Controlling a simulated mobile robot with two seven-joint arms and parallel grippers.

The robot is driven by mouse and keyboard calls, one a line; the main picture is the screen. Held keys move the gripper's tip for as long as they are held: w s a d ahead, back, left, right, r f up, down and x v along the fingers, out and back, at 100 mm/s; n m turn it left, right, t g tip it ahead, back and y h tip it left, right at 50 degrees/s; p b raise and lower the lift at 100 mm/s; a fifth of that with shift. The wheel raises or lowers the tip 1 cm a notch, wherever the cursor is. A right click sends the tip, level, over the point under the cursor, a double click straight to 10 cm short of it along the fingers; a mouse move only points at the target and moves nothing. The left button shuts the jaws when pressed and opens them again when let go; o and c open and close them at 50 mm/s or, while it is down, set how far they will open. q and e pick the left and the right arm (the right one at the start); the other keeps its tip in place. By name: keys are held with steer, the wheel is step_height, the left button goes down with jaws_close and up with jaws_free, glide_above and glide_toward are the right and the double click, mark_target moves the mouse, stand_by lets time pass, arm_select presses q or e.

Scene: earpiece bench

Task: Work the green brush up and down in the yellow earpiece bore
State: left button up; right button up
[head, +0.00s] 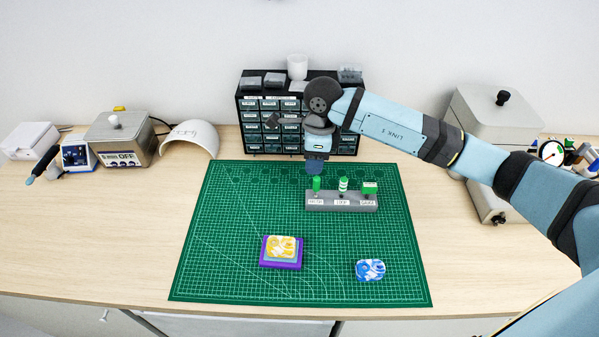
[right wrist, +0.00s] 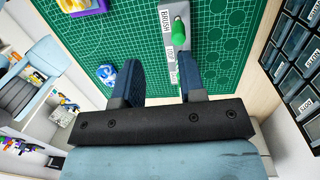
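The green brush (head: 316,184) stands upright in the left slot of a grey tool rack (head: 341,206), above a label; in the right wrist view its green handle (right wrist: 180,32) shows beside the label BRUSH. My right gripper (head: 316,170) is just above and behind the brush in the head view. In the right wrist view its two blue fingers (right wrist: 160,65) are apart with nothing held between them. The yellow-and-white earpiece (head: 281,246) rests on a purple-edged block (head: 281,265) at the front of the mat; its bore cannot be made out. My left gripper is not in view.
Two more green-topped tools, one striped (head: 343,185), stand in the rack. A blue-and-white earpiece (head: 370,270) lies front right on the green mat (head: 225,215). A drawer cabinet (head: 255,130) stands behind. The mat's left side is clear.

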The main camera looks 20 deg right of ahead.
mark_target(317, 178)
steer(key=shift+w+d+r+h, duration=0.5)
steer(key=shift+w+d+h, duration=0.15)
steer(key=shift+d, duration=0.25)
steer(key=shift+s+f+b, duration=0.15)
steer(key=shift+f+b, duration=0.3)
steer(key=shift+f, duration=0.35)
step_height(317, 178, down, 7)
steer(key=b, duration=0.4)
steer(key=shift+f, duration=0.15)
steer(key=shift+f+b, duration=0.5)
steer(key=shift+c, duration=0.4)
jaws_close()
